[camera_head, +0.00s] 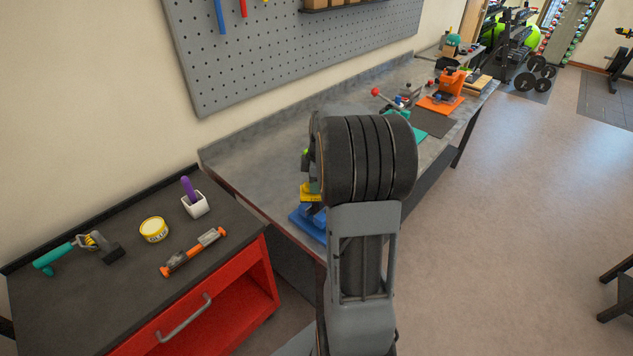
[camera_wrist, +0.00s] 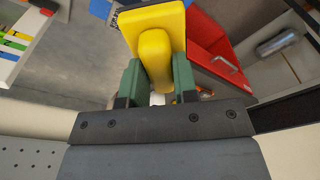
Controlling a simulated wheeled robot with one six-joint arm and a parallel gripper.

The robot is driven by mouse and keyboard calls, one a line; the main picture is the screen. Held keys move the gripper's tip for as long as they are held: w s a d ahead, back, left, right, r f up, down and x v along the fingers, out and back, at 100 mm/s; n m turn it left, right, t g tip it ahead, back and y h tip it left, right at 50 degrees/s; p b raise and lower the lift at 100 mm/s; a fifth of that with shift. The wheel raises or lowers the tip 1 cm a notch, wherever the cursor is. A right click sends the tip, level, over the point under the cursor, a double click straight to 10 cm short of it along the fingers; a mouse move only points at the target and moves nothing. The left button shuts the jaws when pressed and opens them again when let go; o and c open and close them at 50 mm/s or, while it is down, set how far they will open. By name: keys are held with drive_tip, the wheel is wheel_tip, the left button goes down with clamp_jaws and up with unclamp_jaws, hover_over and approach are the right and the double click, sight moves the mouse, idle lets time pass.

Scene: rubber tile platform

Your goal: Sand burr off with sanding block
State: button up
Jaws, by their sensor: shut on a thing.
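My gripper (camera_wrist: 158,76) has dark green fingers and is shut on a yellow block (camera_wrist: 155,17) in the wrist view. The yellow block, which I take to be the sanding block, also shows in the head view (camera_head: 310,194), beside my arm. It appears above or near a blue piece (camera_head: 310,222) on the grey workbench (camera_head: 262,140). I cannot tell whether they touch. My arm hides most of the gripper in the head view. A blue patch also shows behind the block in the wrist view. I cannot make out a burr.
A black-topped red cabinet (camera_head: 120,318) at left holds a teal-handled tool (camera_head: 58,256), a yellow tin (camera_head: 154,229), a white cup (camera_head: 195,205) and an orange tool (camera_head: 193,252). Farther along the bench stand a red-knobbed clamp (camera_head: 402,97) and an orange fixture (camera_head: 446,90).

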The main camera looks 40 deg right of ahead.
drive_tip(key=shift+w+d+r+p, duration=0.1)
drive_tip(key=shift+w+d+p, duration=0.15)
drive_tip(key=shift+d, duration=0.7)
drive_tip(key=shift+w+d+p, duration=0.1)
drive_tip(key=shift+d+p, duration=0.1)
drive_tip(key=shift+d, duration=0.75)
drive_tip(key=shift+w+d+f, duration=0.15)
drive_tip(key=shift+d+f, duration=0.05)
drive_tip(key=shift+d, duration=0.6)
drive_tip(key=shift+s+a+f+b, duration=0.15)
drive_tip(key=shift+a+b, duration=0.1)
drive_tip(key=shift+a, duration=0.4)
drive_tip(key=shift+s+a+f+b, duration=0.1)
drive_tip(key=shift+s+a+b, duration=0.1)
drive_tip(key=shift+a, duration=0.5)
drive_tip(key=shift+s+a+f+b, duration=0.15)
drive_tip(key=shift+a+b, duration=0.1)
drive_tip(key=shift+a, duration=0.4)
drive_tip(key=shift+r, duration=0.15)
wheel_tip(320, 180, up, 7)
drive_tip(key=p, duration=0.5)
drive_tip(key=shift+w+d+r, duration=0.1)
drive_tip(key=shift+r, duration=0.05)
